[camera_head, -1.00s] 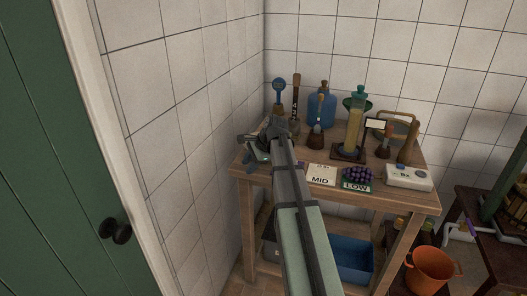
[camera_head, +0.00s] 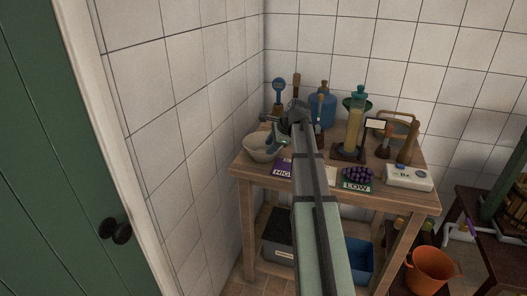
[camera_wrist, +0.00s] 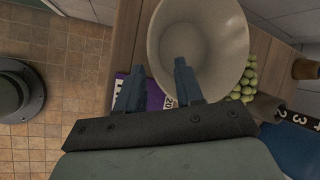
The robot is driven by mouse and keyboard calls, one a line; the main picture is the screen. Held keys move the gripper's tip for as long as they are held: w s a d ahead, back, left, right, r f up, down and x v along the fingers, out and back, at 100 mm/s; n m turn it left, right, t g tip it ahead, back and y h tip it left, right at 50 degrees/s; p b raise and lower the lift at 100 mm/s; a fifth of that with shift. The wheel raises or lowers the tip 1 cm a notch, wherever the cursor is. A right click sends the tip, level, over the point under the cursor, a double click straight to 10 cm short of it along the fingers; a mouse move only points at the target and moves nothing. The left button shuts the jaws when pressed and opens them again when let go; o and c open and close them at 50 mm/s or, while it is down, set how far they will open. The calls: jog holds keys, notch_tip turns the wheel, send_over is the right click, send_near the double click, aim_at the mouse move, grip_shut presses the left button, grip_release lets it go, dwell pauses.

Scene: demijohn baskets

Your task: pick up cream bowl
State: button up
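The cream bowl (camera_head: 259,151) stands upright at the left corner of the wooden table in the head view. It also fills the upper middle of the wrist view (camera_wrist: 163,42), seen from above, and looks empty. My gripper (camera_head: 277,136) is at the bowl's right side in the head view. In the wrist view its two fingers (camera_wrist: 158,88) are apart with nothing held. One finger overlaps the bowl's opening and the other is outside the rim, over a purple card. I cannot tell whether either finger touches the bowl.
The purple HIGH card (camera_head: 281,169), dark grapes on the LOW card (camera_head: 357,175) and a white scale (camera_head: 409,178) line the table's front. A blue jug (camera_head: 322,110) and a glass cylinder (camera_head: 354,132) stand behind. Green grapes (camera_wrist: 246,84) lie close beside the bowl.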

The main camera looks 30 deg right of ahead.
aim_at(264, 154)
jog(key=shift+x, duration=3.5)
jog(key=shift+s, duration=0.2)
jog(key=shift+c, duration=0.4)
grip_shut()
